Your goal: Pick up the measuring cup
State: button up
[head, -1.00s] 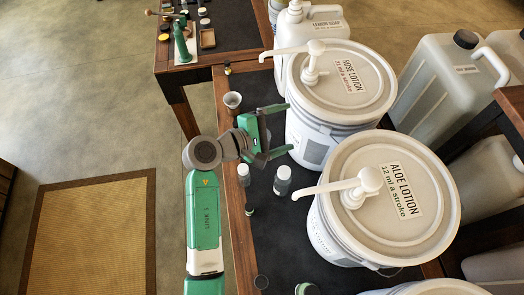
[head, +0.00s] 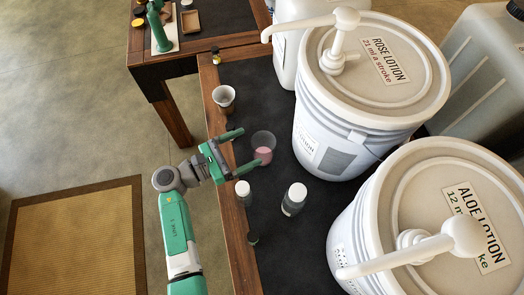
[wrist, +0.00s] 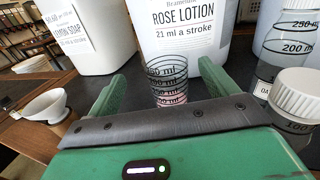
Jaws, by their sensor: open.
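The measuring cup is a clear, see-through cup with dark markings and some pink liquid in its bottom. It stands upright on the dark mat in the head view (head: 263,147), in front of the rose lotion bucket. My gripper (head: 250,149) is open, left of the cup, with its two green fingers pointing toward it. In the wrist view the cup (wrist: 167,88) shows between the two fingers, just beyond the palm edge, which hides its base. I cannot tell if the fingertips reach around it. Nothing is held.
The rose lotion bucket (head: 350,105) stands right behind the cup. The aloe lotion bucket (head: 352,232) is at lower right. White-capped bottles (head: 294,199) and (head: 243,192) stand nearer.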

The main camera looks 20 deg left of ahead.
aim_at(273, 140)
jog(key=shift+d+f, duration=0.1)
jog(key=shift+f, duration=0.3)
jog(key=x, duration=0.2)
jog(key=shift+w+d, duration=0.15)
jog(key=shift+w, duration=0.1)
jog(key=x, duration=0.1)
jog(key=b+x, duration=0.1)
jog(key=x, duration=0.2)
jog(key=shift+d+f+b, duration=0.35)
jog(key=shift+d+f, duration=0.05)
jog(key=shift+d, duration=0.1)
jog(key=shift+w+r, duration=0.1)
jog(key=shift+w, duration=0.2)
jog(key=c, duration=1.2)
notch_tip(273, 140, up, 10)
jog(key=p, duration=0.3)
jog(key=shift+p, duration=0.4)
